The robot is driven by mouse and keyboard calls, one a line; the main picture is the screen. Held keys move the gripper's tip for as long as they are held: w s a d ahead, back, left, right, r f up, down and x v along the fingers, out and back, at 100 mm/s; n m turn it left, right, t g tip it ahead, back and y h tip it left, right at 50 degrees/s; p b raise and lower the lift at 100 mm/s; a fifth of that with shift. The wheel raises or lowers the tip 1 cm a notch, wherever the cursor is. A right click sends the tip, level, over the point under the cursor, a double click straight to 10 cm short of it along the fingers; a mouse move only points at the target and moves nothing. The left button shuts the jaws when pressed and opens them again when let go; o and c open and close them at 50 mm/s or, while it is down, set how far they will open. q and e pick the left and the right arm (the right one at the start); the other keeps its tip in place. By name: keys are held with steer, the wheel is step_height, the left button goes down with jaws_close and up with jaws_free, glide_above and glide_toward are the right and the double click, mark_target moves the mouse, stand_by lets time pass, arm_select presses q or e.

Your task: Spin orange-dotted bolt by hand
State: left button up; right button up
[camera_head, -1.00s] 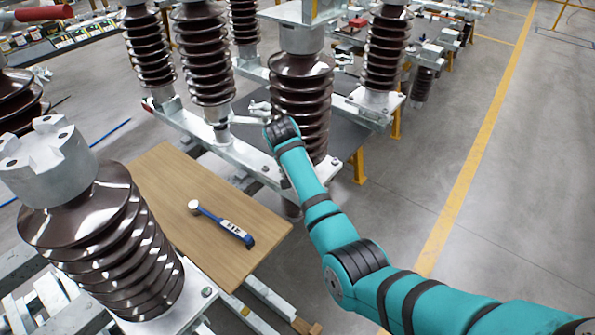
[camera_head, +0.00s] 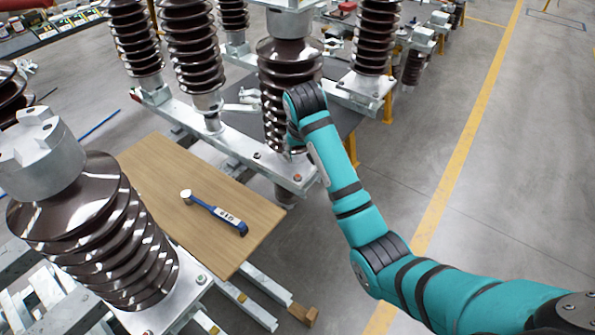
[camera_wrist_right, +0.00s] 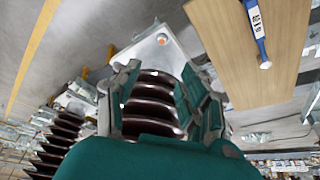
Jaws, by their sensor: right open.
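The bolt with a reddish-orange mark (camera_head: 297,178) sits on the near end of the grey metal beam (camera_head: 240,148), in front of a brown ribbed insulator (camera_head: 285,75). In the right wrist view, a bolt with an orange tint (camera_wrist_right: 162,39) shows on the beam's end plate, beyond the fingers. My right gripper (camera_wrist_right: 160,85) is open and empty, its fingers apart, with the ribbed insulator behind them. In the head view its fingers are mostly hidden behind my wrist, close to the insulator, above and apart from the bolt. My left gripper is out of view.
A wooden board (camera_head: 150,160) carries a blue-handled tool (camera_head: 215,212) with a round pale head. A large insulator (camera_head: 95,235) stands at the near left. More insulators stand behind the beam. The floor right of my arm is clear, with a yellow line.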

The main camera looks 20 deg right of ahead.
mark_target(298, 176)
steer(key=p+x, duration=0.1)
steer(key=x, duration=1.6)
steer(key=shift+a+f, duration=0.1)
steer(key=shift+a, duration=0.05)
jaws_close()
